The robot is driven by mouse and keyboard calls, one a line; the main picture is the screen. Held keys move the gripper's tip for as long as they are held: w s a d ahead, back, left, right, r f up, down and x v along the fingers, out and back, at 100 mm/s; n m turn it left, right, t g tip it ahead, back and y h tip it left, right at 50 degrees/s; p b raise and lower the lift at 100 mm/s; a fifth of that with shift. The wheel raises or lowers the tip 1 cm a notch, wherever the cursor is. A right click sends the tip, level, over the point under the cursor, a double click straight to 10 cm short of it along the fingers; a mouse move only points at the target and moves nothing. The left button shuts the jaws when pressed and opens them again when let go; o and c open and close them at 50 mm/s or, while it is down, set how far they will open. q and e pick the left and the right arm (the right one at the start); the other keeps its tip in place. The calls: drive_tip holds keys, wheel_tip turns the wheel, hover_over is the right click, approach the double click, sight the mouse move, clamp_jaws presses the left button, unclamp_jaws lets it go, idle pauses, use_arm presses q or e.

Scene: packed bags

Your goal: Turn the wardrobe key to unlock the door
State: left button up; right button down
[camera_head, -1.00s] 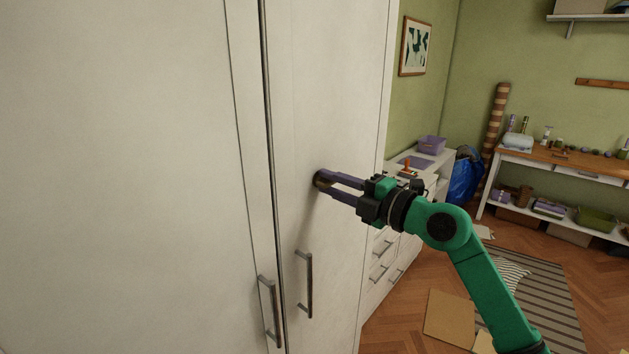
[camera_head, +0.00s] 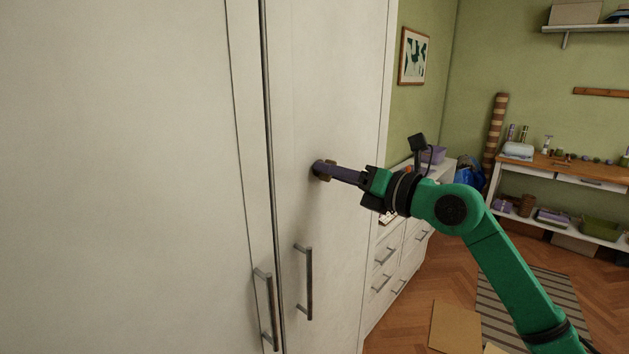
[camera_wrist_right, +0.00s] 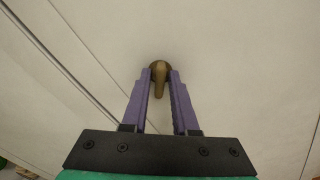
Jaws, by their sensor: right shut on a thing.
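The white wardrobe (camera_head: 335,230) fills the left and middle of the head view, its doors closed. The brass key (camera_head: 329,171) sits at the lock on the right-hand door, above the bar handles. My right gripper (camera_head: 322,170) is at the key, its purple fingers closed on it from both sides. In the right wrist view the key (camera_wrist_right: 159,80) shows between the fingertips (camera_wrist_right: 160,75), with its round plate against the door behind it. The fingers partly hide the key in the head view. My left gripper is not in view.
Two bar handles (camera_head: 309,283) stick out below the lock, either side of the door seam. A white drawer unit (camera_head: 400,260) stands right of the wardrobe. A workbench (camera_head: 560,170) and striped rug (camera_head: 530,300) lie farther right.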

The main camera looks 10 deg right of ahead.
drive_tip(key=shift+f+n, duration=0.2)
drive_tip(key=shift+n, duration=0.3)
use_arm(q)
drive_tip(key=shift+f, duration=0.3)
use_arm(e)
drive_tip(key=shift+r, duration=0.1)
drive_tip(key=n+b, duration=0.2)
drive_tip(key=shift+f+n, duration=0.25)
drive_tip(key=shift+n, duration=0.15)
drive_tip(key=shift+n+b, duration=0.3)
drive_tip(key=shift+n, duration=0.6)
drive_tip(key=shift+r+n, duration=0.15)
drive_tip(key=shift+n, duration=0.35)
drive_tip(key=shift+r, duration=0.1)
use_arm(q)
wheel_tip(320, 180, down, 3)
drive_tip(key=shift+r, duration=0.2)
use_arm(e)
drive_tip(key=c, duration=0.6)
unclamp_jaws()
